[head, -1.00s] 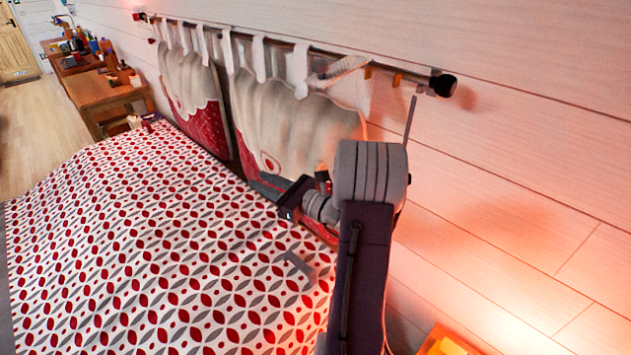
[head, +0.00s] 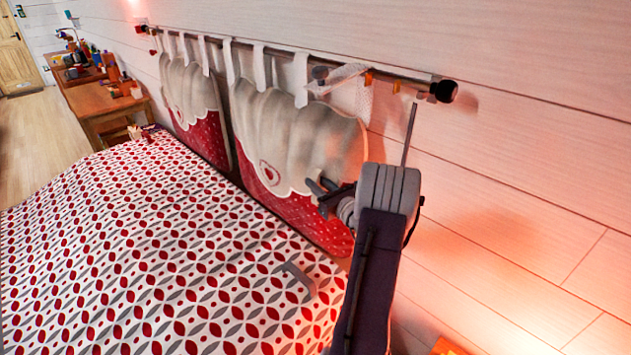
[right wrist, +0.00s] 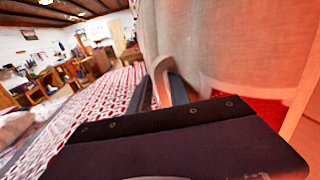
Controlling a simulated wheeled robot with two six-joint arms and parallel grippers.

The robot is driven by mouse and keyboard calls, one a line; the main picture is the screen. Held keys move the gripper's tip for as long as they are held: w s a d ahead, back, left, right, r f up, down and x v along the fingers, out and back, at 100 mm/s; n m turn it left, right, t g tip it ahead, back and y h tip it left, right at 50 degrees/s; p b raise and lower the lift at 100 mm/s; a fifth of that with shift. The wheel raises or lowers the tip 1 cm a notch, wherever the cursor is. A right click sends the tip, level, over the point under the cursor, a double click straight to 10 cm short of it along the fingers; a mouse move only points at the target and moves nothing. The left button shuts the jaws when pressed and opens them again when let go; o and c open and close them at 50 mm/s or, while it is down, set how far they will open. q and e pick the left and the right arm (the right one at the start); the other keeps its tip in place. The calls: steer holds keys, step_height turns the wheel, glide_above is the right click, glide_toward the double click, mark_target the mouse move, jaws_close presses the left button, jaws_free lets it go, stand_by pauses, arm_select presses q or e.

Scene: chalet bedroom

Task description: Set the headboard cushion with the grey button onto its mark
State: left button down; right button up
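Two white-and-red headboard cushions hang by white tabs from a dark rod (head: 290,57) on the wall. The nearer cushion (head: 295,130) has a slanted white strap (head: 345,76) at its right top corner, with a small dark grey round spot (head: 320,73) that may be the grey button. Orange marks (head: 368,78) show on the rod right of it. My right gripper (head: 321,185) is at the nearer cushion's lower right front, fingers apart; its fingers also show in the right wrist view (right wrist: 160,88). I cannot tell whether they touch the cloth. My left gripper is out of view.
The farther cushion (head: 192,105) hangs left. The patterned bed (head: 150,250) fills the lower left, with a grey bar-shaped thing (head: 299,279) on it. A wooden desk (head: 100,98) with small objects stands at the far left. The rod ends in a black knob (head: 444,91).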

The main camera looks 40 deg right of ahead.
steer(key=shift+w+d, duration=0.1)
steer(key=shift+w, duration=0.35)
jaws_close()
steer(key=shift+s, duration=0.1)
stand_by(1.1)
